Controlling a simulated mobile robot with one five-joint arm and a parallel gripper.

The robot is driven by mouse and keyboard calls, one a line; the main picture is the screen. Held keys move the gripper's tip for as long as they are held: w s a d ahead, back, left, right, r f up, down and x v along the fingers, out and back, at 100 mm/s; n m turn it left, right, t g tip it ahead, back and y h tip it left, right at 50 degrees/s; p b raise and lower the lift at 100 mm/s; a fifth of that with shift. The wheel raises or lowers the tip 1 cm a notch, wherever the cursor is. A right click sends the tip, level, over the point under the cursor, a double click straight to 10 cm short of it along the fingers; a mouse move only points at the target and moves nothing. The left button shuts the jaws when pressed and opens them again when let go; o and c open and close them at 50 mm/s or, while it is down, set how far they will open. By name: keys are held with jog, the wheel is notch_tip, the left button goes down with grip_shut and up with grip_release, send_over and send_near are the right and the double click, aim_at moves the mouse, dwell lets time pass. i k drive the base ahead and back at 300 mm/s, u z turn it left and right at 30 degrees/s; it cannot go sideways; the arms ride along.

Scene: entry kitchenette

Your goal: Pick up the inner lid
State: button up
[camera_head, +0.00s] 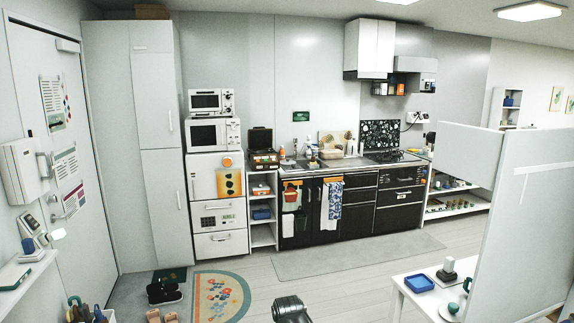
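I cannot pick out an inner lid anywhere in the head view; at this distance no small item can be told as one. A dark, rounded part of my arm shows at the bottom edge, a little right of the middle. No fingertips can be made out, and nothing is seen held.
A white table (408,288) at the lower right bears a blue tray (419,283) and small items, beside a white partition (518,235). The far wall has a counter with dark cabinets (353,210) and a white fridge (217,204). Open floor lies between, with a grey mat (355,257).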

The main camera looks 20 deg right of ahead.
aim_at(288, 163)
jog(key=z, duration=0.2)
jog(key=i, duration=1)
jog(key=z, duration=0.4)
jog(key=i, duration=2.2)
jog(key=u, duration=0.2)
jog(key=i, duration=1.6)
jog(key=u, duration=0.35)
jog(key=k, duration=0.35)
jog(key=u, duration=0.25)
jog(key=i, duration=0.35)
jog(key=z, duration=0.55)
